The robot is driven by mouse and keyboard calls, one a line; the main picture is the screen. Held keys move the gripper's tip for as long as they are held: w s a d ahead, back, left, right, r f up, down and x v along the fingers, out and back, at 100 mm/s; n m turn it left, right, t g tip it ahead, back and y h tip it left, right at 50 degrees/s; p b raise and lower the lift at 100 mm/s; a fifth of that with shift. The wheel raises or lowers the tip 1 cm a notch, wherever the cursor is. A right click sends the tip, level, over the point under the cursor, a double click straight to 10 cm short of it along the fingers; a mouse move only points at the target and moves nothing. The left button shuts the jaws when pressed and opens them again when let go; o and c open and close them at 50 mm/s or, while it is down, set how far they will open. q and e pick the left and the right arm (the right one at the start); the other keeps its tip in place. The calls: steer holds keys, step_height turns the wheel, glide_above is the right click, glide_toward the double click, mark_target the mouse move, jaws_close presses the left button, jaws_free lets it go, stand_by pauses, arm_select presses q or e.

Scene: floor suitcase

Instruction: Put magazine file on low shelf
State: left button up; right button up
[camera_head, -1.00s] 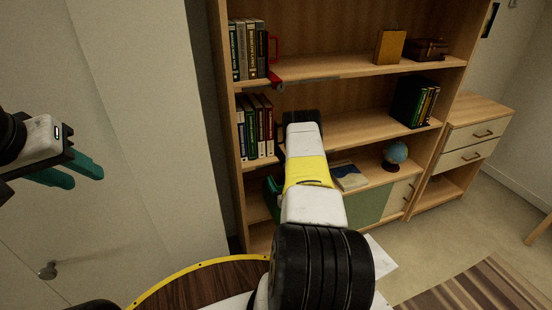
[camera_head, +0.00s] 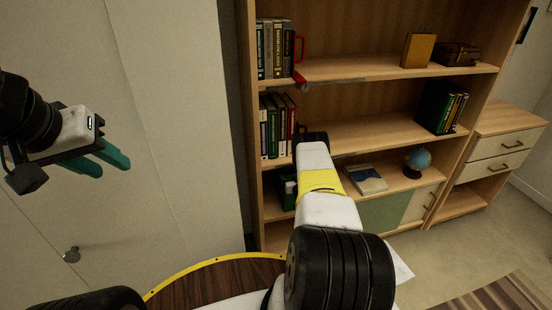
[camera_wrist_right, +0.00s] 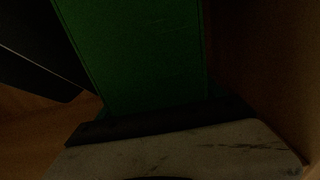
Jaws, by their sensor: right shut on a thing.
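A green magazine file (camera_head: 287,188) shows partly in the low left compartment of the bookcase, behind my right forearm. In the right wrist view the green file (camera_wrist_right: 135,55) fills the middle, close up and upright, slightly tilted in the picture. My right gripper (camera_wrist_right: 155,118) is shut on it; its fingertips are hard to make out in the dark. In the head view my right gripper is hidden behind my arm. My left gripper (camera_head: 108,160), with teal fingers a little apart, is open and empty at the left, in front of the pale cabinet.
A pale cabinet door (camera_head: 180,100) stands at the left. A round dark tabletop (camera_head: 205,282) is below. A drawer unit (camera_head: 500,150) stands at the right.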

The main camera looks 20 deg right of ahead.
steer(key=o, duration=2.1)
steer(key=shift+f, duration=0.1)
steer(key=s, duration=1.2)
steer(key=shift+a, duration=0.35)
